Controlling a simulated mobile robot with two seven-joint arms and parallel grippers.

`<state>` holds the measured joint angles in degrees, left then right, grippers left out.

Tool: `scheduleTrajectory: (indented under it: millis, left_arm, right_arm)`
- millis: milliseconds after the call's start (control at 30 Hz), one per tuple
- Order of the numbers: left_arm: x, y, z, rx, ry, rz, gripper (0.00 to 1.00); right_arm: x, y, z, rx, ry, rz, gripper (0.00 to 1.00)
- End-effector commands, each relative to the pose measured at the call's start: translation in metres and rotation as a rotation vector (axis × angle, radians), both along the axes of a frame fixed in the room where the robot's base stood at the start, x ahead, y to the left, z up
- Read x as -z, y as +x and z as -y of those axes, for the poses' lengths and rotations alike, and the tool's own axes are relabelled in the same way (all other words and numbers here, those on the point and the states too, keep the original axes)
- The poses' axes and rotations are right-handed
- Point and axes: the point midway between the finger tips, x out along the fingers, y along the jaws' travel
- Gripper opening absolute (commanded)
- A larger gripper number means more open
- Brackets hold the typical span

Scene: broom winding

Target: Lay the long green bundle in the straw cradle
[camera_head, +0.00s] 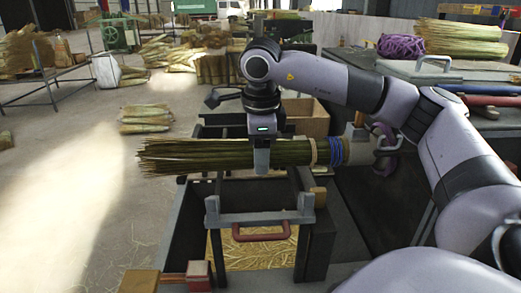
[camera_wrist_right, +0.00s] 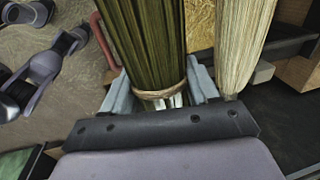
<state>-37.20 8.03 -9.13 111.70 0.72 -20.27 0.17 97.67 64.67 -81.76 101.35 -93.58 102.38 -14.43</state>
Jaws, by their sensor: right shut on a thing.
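The long green bundle (camera_head: 205,156) lies level across the middle of the head view, with a tan band and a blue band near its right end. My right gripper (camera_head: 262,158) comes down over it and is shut on it. In the right wrist view the green bundle (camera_wrist_right: 155,45) stands between the two fingers (camera_wrist_right: 168,92), with a tan band close to the palm. The grey forked cradle (camera_head: 258,217) shows just below and nearer than the bundle. I cannot tell whether they touch. My left gripper is not clearly seen.
A red handle (camera_head: 262,233) and a straw-filled tray (camera_head: 250,257) are below the cradle. A pale straw bundle (camera_wrist_right: 240,45) stands beside the green one in the wrist view. A cardboard box (camera_head: 305,118) is behind. A purple coil (camera_head: 400,46) lies at the right.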

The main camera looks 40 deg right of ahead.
Motion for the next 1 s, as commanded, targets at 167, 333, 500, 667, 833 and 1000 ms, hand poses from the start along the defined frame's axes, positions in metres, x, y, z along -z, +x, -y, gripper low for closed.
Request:
scheduleTrajectory:
  millis: [167, 333, 500, 667, 833, 1000]
  left_arm:
    - [0.02, 0.0, 0.0, 0.0, 0.0, 0.0, 0.43]
    - [0.035, 0.0, 0.0, 0.0, 0.0, 0.0, 0.43]
    - [0.051, 0.0, 0.0, 0.0, 0.0, 0.0, 0.43]
    - [0.061, 0.0, 0.0, -0.001, -0.001, -0.002, 0.43]
    - [0.062, 0.0, 0.0, -0.002, -0.003, -0.004, 0.43]
    - [0.06, 0.001, 0.001, -0.001, -0.004, -0.001, 0.43]
  right_arm:
    - [0.024, 0.0, 0.0, 0.001, 0.0, -0.001, 0.27]
    - [0.045, 0.0, 0.0, 0.002, 0.001, -0.001, 0.27]
    - [0.066, 0.0, 0.0, 0.001, 0.001, -0.002, 0.27]
    - [0.078, 0.0, 0.0, 0.001, 0.001, -0.001, 0.27]
    - [0.082, 0.0, 0.0, 0.001, 0.0, -0.001, 0.27]
    - [0.081, 0.0, 0.0, 0.001, 0.0, -0.001, 0.27]
